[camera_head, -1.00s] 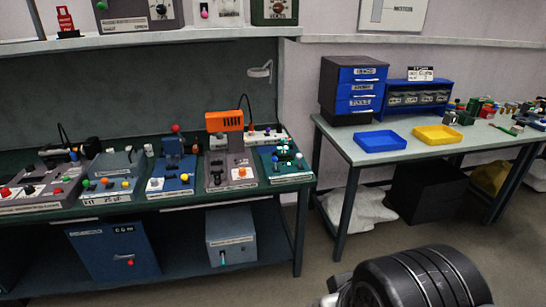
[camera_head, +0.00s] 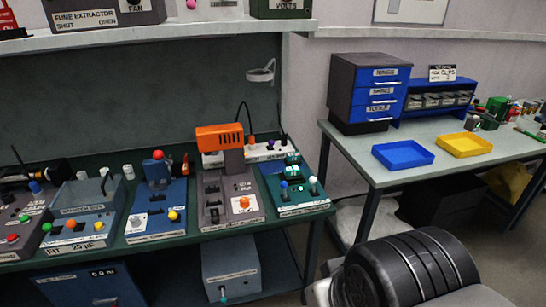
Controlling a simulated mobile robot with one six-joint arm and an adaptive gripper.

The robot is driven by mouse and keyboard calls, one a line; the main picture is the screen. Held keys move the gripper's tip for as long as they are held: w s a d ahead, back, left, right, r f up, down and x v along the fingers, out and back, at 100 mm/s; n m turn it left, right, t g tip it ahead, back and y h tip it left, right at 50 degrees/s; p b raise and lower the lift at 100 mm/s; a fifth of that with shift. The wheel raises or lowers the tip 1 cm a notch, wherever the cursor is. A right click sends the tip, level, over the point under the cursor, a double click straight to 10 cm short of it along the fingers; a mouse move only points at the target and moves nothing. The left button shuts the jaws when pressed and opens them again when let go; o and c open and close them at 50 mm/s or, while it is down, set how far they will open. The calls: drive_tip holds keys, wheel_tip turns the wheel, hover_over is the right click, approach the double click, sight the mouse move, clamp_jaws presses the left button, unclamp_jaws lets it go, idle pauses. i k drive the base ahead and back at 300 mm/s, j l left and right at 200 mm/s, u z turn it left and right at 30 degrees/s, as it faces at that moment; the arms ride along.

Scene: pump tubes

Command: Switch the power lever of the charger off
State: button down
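Several lever and knob devices stand on the dark green bench. None has a label I can read as charger, so I cannot tell which one it is. A green device with a blue and a white knob (camera_head: 298,187) stands at the bench's right end. Left of it is a grey device with an orange head (camera_head: 228,187), then a blue device with a red ball (camera_head: 157,208). A grey box with a cyan-tipped lever (camera_head: 231,270) sits on the lower shelf. My gripper is out of view; only a dark ribbed part of my arm shows at bottom right.
A white power strip (camera_head: 258,148) lies behind the devices. A grey capacitor box (camera_head: 80,222) stands further left. On the right table are a blue tray (camera_head: 402,155), a yellow tray (camera_head: 464,145) and a drawer cabinet (camera_head: 383,90). Floor shows between bench and table.

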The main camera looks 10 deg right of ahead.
sight(284, 185)
drive_tip(key=i, duration=0.8)
drive_tip(key=i+j, duration=0.15)
drive_tip(key=i, duration=0.6)
